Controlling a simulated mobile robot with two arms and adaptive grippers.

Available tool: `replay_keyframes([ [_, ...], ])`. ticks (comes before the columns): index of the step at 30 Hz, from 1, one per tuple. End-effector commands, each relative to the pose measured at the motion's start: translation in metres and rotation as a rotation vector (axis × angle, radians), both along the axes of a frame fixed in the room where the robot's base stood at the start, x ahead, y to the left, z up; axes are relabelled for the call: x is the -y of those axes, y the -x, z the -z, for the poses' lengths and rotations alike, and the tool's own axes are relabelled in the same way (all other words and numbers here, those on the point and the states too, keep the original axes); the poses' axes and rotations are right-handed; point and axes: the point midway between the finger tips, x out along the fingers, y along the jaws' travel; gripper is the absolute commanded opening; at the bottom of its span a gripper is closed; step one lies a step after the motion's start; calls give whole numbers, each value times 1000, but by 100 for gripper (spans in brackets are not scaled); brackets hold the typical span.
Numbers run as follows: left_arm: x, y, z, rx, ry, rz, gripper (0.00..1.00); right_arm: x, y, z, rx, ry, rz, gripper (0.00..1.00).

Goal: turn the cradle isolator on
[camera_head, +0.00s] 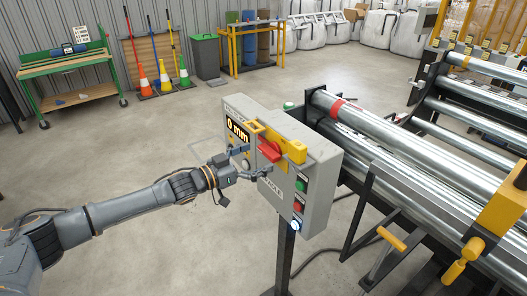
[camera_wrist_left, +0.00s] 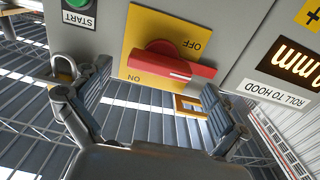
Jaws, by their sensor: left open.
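The cradle isolator is a red rotary handle (camera_head: 269,151) on a yellow plate (camera_head: 293,151), on the front of a grey control box (camera_head: 318,185). In the left wrist view the red handle (camera_wrist_left: 175,68) lies roughly crosswise on the yellow plate (camera_wrist_left: 150,28), which bears the words OFF and ON; its white line points to the right there. My left gripper (camera_head: 250,163) is open in front of the box, close to the handle. In the wrist view its fingers (camera_wrist_left: 155,82) stand on either side of the handle; contact cannot be told. My right gripper is not in view.
The box also carries a lit display (camera_head: 237,130), a green button (camera_head: 301,185) and a red button (camera_head: 297,206). Steel rollers (camera_head: 400,150) stand to the right.

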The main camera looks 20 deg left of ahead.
Motion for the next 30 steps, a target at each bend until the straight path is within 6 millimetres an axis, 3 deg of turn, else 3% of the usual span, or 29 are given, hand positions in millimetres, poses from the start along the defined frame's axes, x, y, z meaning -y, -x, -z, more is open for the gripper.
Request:
replay_keyframes([
  [6, 12, -16, 0, 1, -1, -1, 98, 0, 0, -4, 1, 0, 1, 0],
  [15, 14, -18, 1, 1, -1, 0, 98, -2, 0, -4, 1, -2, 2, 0],
  [16, 13, -18, 1, 1, -1, 0, 96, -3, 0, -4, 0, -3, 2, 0],
  [24, 13, -17, 0, 1, -1, -1, 44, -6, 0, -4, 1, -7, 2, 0],
  [30, 13, -18, 0, 5, -6, -1, 44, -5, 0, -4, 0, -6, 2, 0],
])
